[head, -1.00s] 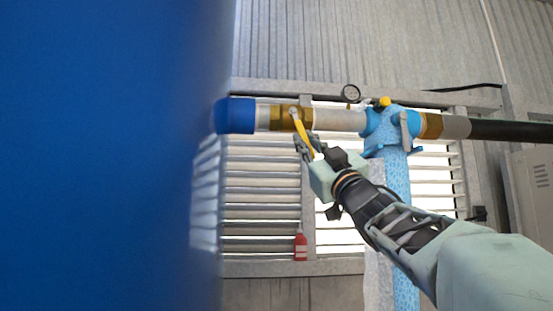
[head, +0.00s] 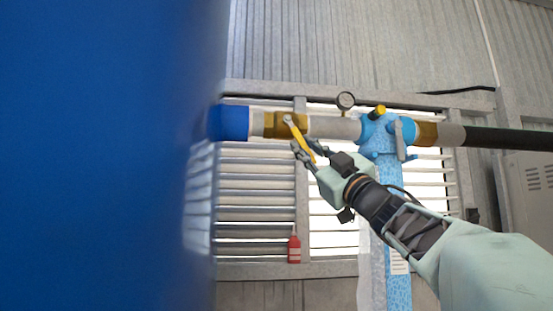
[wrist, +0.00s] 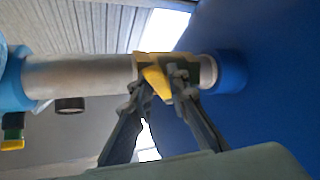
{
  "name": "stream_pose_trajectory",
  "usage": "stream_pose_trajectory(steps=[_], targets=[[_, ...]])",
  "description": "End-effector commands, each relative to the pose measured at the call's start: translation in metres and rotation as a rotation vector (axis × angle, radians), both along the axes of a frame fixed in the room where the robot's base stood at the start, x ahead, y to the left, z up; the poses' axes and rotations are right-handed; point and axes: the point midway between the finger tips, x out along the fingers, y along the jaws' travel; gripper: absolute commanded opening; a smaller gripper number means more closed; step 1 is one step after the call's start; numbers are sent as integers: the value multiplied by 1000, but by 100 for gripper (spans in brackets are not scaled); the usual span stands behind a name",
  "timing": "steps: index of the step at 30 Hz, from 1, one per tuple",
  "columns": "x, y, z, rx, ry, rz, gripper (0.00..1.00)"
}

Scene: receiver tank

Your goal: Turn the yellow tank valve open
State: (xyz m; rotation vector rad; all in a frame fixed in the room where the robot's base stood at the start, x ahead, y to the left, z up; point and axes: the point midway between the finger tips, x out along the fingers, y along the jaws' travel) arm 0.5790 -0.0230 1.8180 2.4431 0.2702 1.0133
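The yellow valve lever (head: 301,138) hangs slanting down to the right from the brass valve body (head: 270,124) on the horizontal pipe. In the wrist view the lever (wrist: 157,82) points toward me, in front of the brass body (wrist: 207,71). My gripper (head: 304,146) is at the lever from below right, with one finger on each side. In the wrist view the fingertips (wrist: 161,90) flank the lever closely; whether both press on it, I cannot tell. The fingers partly hide the lever's edges.
A large blue surface (head: 100,150) fills the left of the head view, close by. A blue pipe end (head: 229,122), a gauge (head: 345,101) and a speckled blue post (head: 398,220) flank the valve. A red bottle (head: 294,249) stands on the window ledge behind.

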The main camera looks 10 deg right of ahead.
Motion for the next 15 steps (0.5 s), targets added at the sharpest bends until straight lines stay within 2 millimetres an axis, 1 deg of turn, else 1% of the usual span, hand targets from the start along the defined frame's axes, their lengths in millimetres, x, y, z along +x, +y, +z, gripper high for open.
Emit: stream_pose_trajectory(steps=[1, 3, 15], targets=[[0, 0, 0, 0, 0, 0, 23], [0, 0, 0, 0, 0, 0, 30], [0, 0, -1, 0, 2, 1, 30]])
